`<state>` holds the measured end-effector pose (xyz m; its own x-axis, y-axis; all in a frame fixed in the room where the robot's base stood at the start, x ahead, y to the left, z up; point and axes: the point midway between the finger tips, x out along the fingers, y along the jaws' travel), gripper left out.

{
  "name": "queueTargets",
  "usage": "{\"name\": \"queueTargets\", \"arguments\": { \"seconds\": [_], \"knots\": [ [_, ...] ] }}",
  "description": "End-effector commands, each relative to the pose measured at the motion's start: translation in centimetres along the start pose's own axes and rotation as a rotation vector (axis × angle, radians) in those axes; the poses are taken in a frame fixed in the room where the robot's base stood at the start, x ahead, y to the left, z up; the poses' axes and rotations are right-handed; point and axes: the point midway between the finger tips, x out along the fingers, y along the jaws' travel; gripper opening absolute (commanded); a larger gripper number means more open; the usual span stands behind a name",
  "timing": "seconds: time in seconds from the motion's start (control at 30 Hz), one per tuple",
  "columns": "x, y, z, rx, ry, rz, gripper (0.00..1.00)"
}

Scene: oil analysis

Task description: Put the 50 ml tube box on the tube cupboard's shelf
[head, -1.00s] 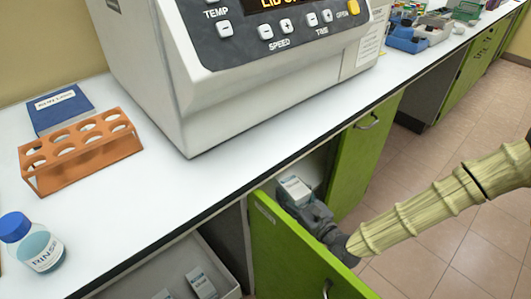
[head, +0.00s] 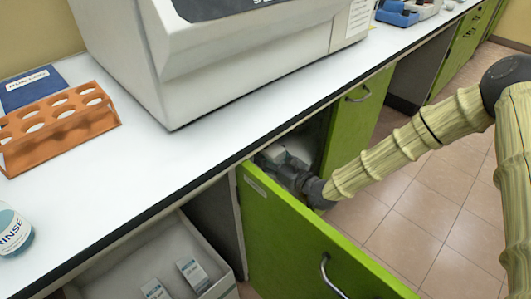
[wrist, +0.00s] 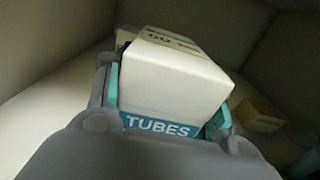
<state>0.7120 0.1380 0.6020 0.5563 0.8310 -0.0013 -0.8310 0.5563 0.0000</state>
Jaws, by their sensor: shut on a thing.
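The 50 ml tube box (wrist: 172,75) is a white carton with a blue "TUBES" band, and it fills the middle of the wrist view. My gripper (wrist: 168,108) is shut on it, with a teal-lined finger on each side. The box shows only as a dim pale shape there. In the wrist view a pale cupboard surface (wrist: 60,90) lies around the box. Whether the box touches the shelf cannot be told.
A small yellowish box (wrist: 257,115) lies right of the held box inside the cupboard. The worktop (head: 150,170) above carries a large machine (head: 240,70) and an orange rack (head: 60,125).

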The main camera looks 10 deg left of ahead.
Motion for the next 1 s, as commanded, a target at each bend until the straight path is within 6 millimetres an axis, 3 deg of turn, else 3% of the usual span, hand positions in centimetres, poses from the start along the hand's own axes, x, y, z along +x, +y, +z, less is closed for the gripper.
{"name": "queueTargets", "arguments": {
  "seconds": [0.1,0.3,0.53,0.73,1.0],
  "knots": [
    [1.9,-1.5,-0.3,-0.003,-0.003,0.0,0.17],
    [3.6,-2.8,-0.4,-0.002,-0.001,0.0,0.17],
    [4.6,-3.5,-0.5,-0.002,-0.002,0.0,0.17],
    [4.5,-3.4,-3.5,0.0,0.0,0.001,0.17],
    [4.5,-3.5,-3.9,0.0,-0.002,0.0,0.17]
  ]
}}
